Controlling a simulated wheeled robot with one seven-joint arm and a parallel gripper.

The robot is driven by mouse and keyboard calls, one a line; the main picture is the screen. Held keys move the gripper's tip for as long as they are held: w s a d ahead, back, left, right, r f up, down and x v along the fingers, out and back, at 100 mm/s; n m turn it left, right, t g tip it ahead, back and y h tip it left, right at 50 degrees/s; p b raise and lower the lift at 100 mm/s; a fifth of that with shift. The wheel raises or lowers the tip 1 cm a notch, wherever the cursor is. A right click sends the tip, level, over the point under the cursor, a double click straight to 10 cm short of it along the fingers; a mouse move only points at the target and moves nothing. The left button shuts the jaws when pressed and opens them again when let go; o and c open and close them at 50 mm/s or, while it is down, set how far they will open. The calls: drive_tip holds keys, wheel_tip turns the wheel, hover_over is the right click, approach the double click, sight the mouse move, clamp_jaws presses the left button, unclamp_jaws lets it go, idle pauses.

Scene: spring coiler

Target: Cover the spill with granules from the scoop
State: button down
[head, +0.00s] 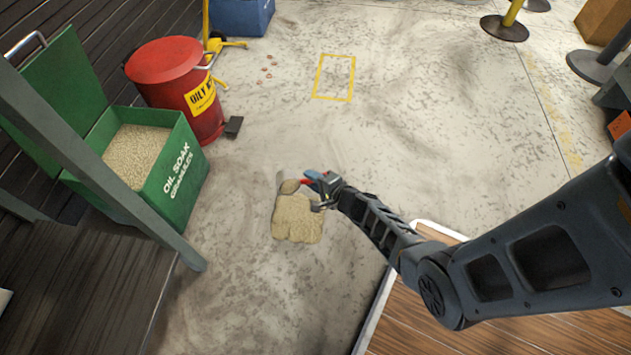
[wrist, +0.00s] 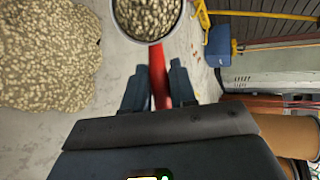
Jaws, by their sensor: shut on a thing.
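My gripper (head: 322,184) is shut on the red handle of the scoop (head: 289,187). In the wrist view, the red handle runs between the two fingers (wrist: 159,84), and the scoop's round metal bowl (wrist: 147,18) holds granules. The bowl is cut off by the top edge there. A tan patch of granules (head: 297,222) lies on the concrete floor, and the scoop is over or beside its far edge. The patch also fills the upper left of the wrist view (wrist: 45,60). No bare liquid shows; whatever lies under the granules is hidden.
A green open bin (head: 181,181) marked "Oil Soak Granules" stands at left, holding granules (head: 135,155). A red oily-waste can (head: 175,85) stands behind it. A yellow floor outline (head: 334,78) lies farther back. A wooden platform (head: 470,338) is at lower right. The middle floor is clear.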

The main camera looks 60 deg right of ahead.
drive_tip(key=shift+s+a, duration=0.25)
drive_tip(key=shift+s, duration=0.4)
drive_tip(key=shift+s+a, duration=0.25)
drive_tip(key=shift+s, duration=0.35)
idle(0.5)
idle(1.3)
